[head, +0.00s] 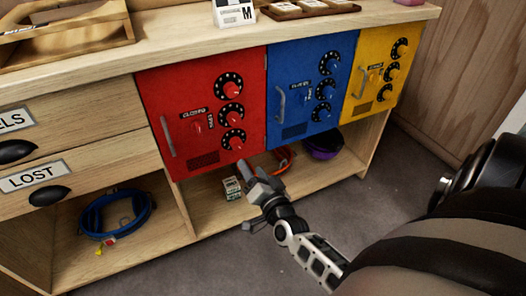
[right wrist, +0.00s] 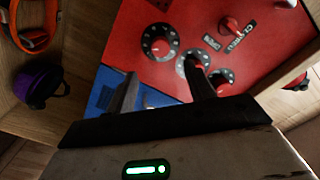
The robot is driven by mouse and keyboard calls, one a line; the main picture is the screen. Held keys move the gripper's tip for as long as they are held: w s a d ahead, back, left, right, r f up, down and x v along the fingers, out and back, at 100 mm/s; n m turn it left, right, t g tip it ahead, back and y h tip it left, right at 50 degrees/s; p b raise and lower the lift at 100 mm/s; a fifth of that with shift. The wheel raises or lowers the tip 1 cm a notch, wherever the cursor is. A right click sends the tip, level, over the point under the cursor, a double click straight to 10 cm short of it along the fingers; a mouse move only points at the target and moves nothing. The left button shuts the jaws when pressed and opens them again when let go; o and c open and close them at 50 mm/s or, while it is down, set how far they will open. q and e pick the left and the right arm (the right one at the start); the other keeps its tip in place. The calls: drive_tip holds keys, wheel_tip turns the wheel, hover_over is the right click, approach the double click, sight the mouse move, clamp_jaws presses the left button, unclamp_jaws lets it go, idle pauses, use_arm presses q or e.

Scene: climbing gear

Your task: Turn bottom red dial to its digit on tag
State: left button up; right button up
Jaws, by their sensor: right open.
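The red door (head: 185,135) carries a column of three black dials with red knobs. The bottom red dial (head: 233,140) is the lowest; it also shows in the right wrist view (right wrist: 160,44). My right gripper (head: 245,172) is open and empty, just below and in front of that dial. In the right wrist view the dial lies beyond the gap between the fingers, apart from them, and one finger partly covers the middle dial (right wrist: 190,62). The digits are too small to read. I cannot tell which object is the tag. My left gripper is not in view.
A blue door (head: 290,95) and a yellow door (head: 378,70) with similar dials adjoin to the right. Drawers (head: 80,165) stand left.

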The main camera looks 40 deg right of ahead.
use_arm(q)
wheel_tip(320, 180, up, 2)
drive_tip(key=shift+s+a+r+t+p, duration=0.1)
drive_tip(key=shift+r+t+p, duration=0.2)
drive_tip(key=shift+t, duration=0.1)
use_arm(e)
drive_tip(key=v, duration=0.6)
drive_tip(key=shift+a, duration=0.1)
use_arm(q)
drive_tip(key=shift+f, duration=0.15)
